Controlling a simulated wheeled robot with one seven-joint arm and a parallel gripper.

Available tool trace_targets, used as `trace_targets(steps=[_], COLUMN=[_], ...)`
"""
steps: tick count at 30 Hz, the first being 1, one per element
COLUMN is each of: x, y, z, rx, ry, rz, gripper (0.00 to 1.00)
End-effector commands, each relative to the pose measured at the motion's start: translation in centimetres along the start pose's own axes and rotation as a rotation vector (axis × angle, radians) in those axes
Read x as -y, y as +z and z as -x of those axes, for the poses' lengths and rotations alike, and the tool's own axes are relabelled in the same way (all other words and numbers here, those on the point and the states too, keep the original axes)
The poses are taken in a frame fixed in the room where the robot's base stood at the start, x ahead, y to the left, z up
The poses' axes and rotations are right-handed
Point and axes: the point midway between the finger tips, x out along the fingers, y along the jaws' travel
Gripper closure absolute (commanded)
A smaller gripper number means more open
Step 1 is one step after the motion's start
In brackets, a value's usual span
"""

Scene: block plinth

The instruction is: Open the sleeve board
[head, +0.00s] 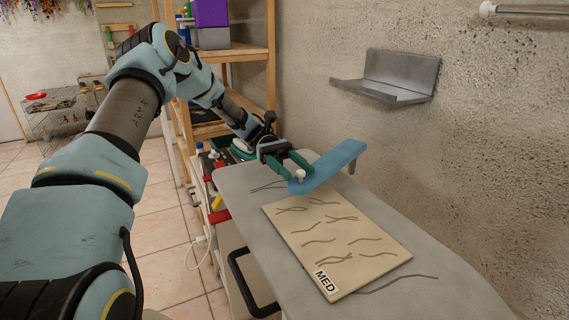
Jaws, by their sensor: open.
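The sleeve board seems to be the narrow blue board (335,166) over the far part of the grey ironing-board-like top (240,182). It slants from lower left to upper right. My gripper (300,168) has green fingers and is open, with the fingers reaching to the knob end of the blue board. The knob appears to be between or just by the fingertips; I cannot tell whether they touch it. The hinge or support of the blue board is hidden.
A cream panel (345,262) marked MED lies on the grey top, with several dark wavy strands on and around it. A metal wall shelf (390,80) hangs at the right. Wooden shelving (250,52) and a cart with a black handle (240,275) stand left of the top.

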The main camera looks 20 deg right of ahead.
Motion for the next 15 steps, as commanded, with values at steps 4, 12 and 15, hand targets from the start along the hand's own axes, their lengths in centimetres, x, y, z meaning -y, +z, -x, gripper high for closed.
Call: trace_targets(steps=[4,12,15], x=[0.0,0.0,0.0], y=[-0.6,-0.1,-0.1], z=[3.5,6.8,7.5], rx=[-0.001,0.006,0.004], ry=[0.003,-0.006,-0.004], rz=[-0.003,-0.003,-0.001], gripper=[0.44,0.44,0.44])
